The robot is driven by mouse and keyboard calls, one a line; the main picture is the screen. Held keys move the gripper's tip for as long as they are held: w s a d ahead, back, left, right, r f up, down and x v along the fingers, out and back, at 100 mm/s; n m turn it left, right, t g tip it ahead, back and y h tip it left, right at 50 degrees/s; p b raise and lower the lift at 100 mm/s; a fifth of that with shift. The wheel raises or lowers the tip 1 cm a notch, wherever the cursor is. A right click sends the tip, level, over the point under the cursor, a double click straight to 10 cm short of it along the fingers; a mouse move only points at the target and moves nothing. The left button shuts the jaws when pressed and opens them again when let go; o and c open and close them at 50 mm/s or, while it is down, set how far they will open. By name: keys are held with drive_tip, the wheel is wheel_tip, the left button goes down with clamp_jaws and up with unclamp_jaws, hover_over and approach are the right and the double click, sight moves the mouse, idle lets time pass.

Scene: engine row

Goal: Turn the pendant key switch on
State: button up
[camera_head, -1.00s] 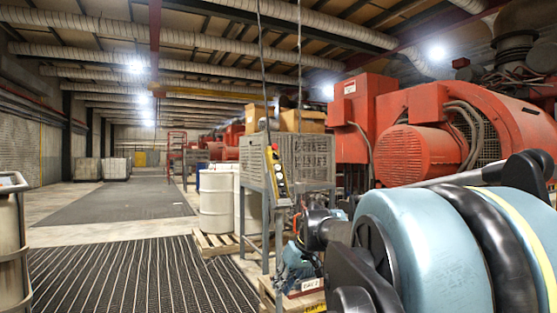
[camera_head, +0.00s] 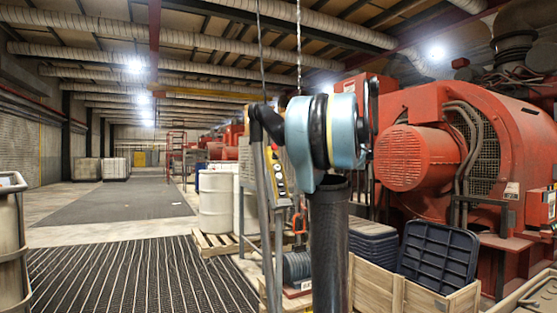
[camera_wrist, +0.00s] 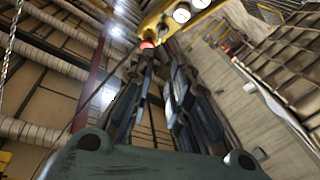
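The yellow pendant (camera_head: 275,172) hangs on its cable and shows in the head view just left of my arm, which partly covers it. White and red buttons show on its face. In the wrist view the pendant (camera_wrist: 185,20) is at the top edge, with round pale buttons and a red round part. I cannot make out the key switch. My gripper (camera_wrist: 160,72) shows in the wrist view with its dark fingers apart and nothing visible between them. Its tips point toward the pendant, just below it in the picture; I cannot tell the distance.
White drums (camera_head: 215,202) stand on a pallet behind the pendant. A wooden crate (camera_head: 397,292) and a dark ribbed bin (camera_head: 438,252) are at the lower right, before the red engine (camera_head: 455,150). The striped floor mat (camera_head: 130,275) is clear. A chain (camera_head: 299,50) hangs beside the pendant cable.

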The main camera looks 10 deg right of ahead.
sight(275, 156)
drive_tip(key=x, duration=1.7)
drive_tip(key=shift+c, duration=0.6)
clamp_jaws()
